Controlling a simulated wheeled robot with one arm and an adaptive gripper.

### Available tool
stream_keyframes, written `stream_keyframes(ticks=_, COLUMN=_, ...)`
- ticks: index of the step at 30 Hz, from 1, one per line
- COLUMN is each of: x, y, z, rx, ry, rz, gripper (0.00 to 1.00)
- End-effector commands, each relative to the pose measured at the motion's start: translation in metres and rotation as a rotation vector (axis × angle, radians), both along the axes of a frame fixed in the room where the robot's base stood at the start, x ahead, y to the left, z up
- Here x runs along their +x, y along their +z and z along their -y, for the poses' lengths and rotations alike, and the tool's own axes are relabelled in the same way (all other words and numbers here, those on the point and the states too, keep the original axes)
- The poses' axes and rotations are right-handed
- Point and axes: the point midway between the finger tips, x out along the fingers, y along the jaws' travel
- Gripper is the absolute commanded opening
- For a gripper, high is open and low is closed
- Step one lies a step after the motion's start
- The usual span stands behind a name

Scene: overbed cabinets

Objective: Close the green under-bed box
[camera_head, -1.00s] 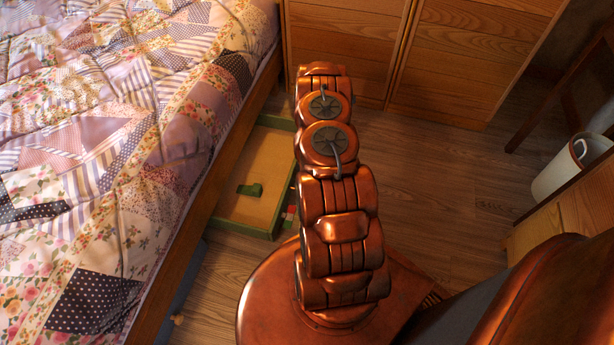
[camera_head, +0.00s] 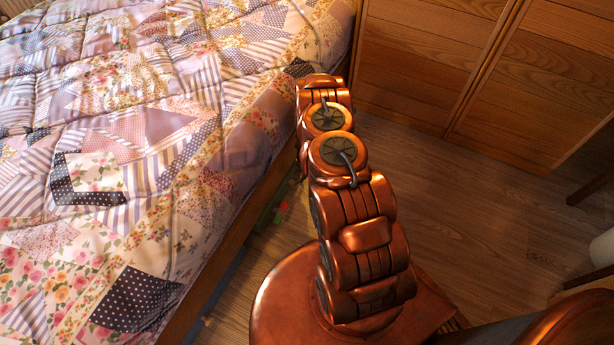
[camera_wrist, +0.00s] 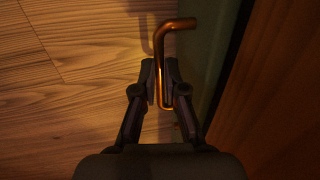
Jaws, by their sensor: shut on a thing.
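The green box shows in the wrist view as a dim green front panel (camera_wrist: 203,45) along the right side. In the head view only a small green part (camera_head: 272,208) shows between the bed's side rail and my arm; the rest is hidden. A bent copper-coloured handle (camera_wrist: 160,45) stands out from the panel in the wrist view. My gripper (camera_wrist: 161,75) is shut on this handle, with a finger on each side of the rod. In the head view my arm hides the gripper.
The bed with a patchwork quilt (camera_head: 130,150) fills the left, its wooden side rail (camera_head: 232,250) above the box. Wooden cabinets (camera_head: 430,60) stand at the back. Bare wooden floor (camera_head: 470,220) lies to the right. A white bin (camera_head: 603,250) stands at the right edge.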

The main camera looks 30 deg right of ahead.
Motion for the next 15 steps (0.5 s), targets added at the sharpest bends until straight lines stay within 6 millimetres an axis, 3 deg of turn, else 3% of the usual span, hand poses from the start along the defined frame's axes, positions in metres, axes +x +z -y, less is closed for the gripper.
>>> stream_keyframes(ticks=15, x=0.0091, y=0.0001, z=-0.0066, rx=-0.009, ry=0.004, rz=0.006, gripper=0.00)
